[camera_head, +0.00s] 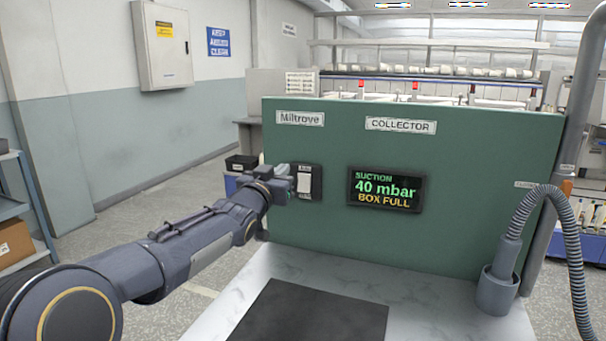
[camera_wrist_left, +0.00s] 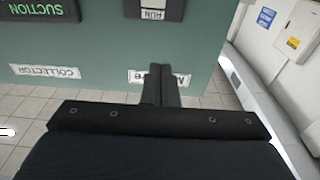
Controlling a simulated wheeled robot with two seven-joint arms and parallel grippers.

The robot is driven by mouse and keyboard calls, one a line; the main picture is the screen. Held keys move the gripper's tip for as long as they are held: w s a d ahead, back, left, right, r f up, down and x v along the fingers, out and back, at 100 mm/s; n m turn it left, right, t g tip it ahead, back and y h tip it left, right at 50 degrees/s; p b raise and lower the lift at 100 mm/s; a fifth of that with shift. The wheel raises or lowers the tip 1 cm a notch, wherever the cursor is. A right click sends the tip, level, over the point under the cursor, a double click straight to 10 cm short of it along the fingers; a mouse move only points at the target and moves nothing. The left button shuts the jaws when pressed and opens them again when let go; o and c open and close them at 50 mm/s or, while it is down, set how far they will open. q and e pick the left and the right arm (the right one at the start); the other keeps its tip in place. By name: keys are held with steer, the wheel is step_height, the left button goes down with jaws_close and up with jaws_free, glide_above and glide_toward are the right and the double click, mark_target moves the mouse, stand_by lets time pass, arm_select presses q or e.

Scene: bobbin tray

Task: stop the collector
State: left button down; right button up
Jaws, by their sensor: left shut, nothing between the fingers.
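The collector is a green panel (camera_head: 450,220) with a "COLLECTOR" label and a "Miltrove" label. A switch (camera_head: 304,182) with a white rocker on a black plate sits at its left. A display (camera_head: 386,189) reads "SUCTION 40 mbar BOX FULL". My left gripper (camera_head: 285,170) is shut and empty, just left of the switch; I cannot tell whether it touches. Its fingers (camera_wrist_left: 160,78) point at the panel in the left wrist view. My right gripper is not in view.
A pale worktop (camera_head: 430,312) with a dark mat (camera_head: 308,318) lies before the panel. A grey hose (camera_head: 540,200) runs into a cup (camera_head: 497,290) at the right. A shelf with a cardboard box (camera_head: 14,242) stands at the far left. A wall cabinet (camera_head: 163,45) hangs behind.

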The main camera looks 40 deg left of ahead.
mark_target(300, 166)
arm_select(q)
steer(key=p+x, duration=0.3)
steer(key=x, duration=0.2)
steer(key=p+x, duration=0.3)
steer(key=x, duration=0.2)
steer(key=shift+w+r, duration=0.15)
steer(key=shift+r, duration=0.1)
steer(key=f+b, duration=0.2)
steer(key=f, duration=0.1)
steer(key=shift+s+b, duration=0.35)
steer(key=shift+b, duration=0.05)
steer(key=shift+s+d+f+b, duration=0.2)
steer(key=shift+f+b, duration=0.25)
steer(key=shift+f, duration=0.25)
